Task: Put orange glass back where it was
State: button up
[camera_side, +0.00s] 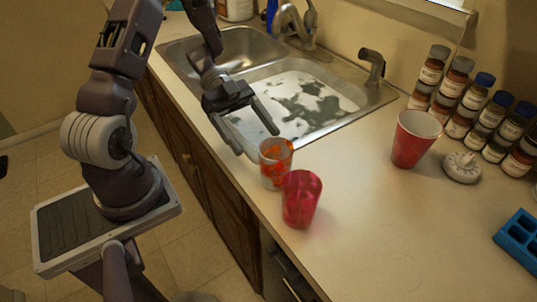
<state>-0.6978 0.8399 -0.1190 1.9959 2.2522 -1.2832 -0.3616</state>
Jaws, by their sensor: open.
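The orange glass (275,163) is a clear glass with an orange pattern. It stands upright on the counter near the front edge, just in front of the sink's right corner. A translucent red cup (301,199) stands close to it on the right, nearer the camera; I cannot tell whether they touch. My gripper (258,143) is open, with its fingers pointing down toward the orange glass from the upper left. One finger ends above and behind the glass, the other to its left. Nothing is held between the fingers.
The metal sink (300,95) lies behind, with a faucet (296,25). A red cup with a white inside (413,139), a white round object (461,167), several spice jars (472,105) and a blue tray (520,243) stand to the right. The counter's middle (390,220) is clear.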

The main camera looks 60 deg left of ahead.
jog(key=shift+w+a+r, duration=0.2)
jog(key=shift+a, duration=0.15)
jog(key=w+r+n+t+y, duration=0.25)
jog(key=w+t+y, duration=0.25)
jog(key=w, duration=0.5)
jog(key=w+a+r+n+t+y, duration=0.2)
jog(key=r+t+y, duration=0.15)
jog(key=r, duration=0.25)
jog(key=w+a+r+n+t+y, duration=0.2)
jog(key=a+r+n+y, duration=0.1)
jog(key=r+y, duration=0.25)
jog(key=s+d+r+n+g+y, duration=0.1)
jog(key=s+r+n+y, duration=0.1)
jog(key=s+n, duration=0.35)
jog(key=s+r+n+g+y, duration=0.1)
jog(key=s+r+n+g, duration=0.15)
jog(key=s, duration=0.55)
jog(key=s+d+f+n+g+h, duration=0.1)
jog(key=s+d+f+g+h, duration=0.1)
jog(key=s+d, duration=0.7)
jog(key=s+h, duration=0.1)
jog(key=s, duration=0.3)
jog(key=shift+f+h, duration=0.3)
jog(key=shift+f, duration=0.1)
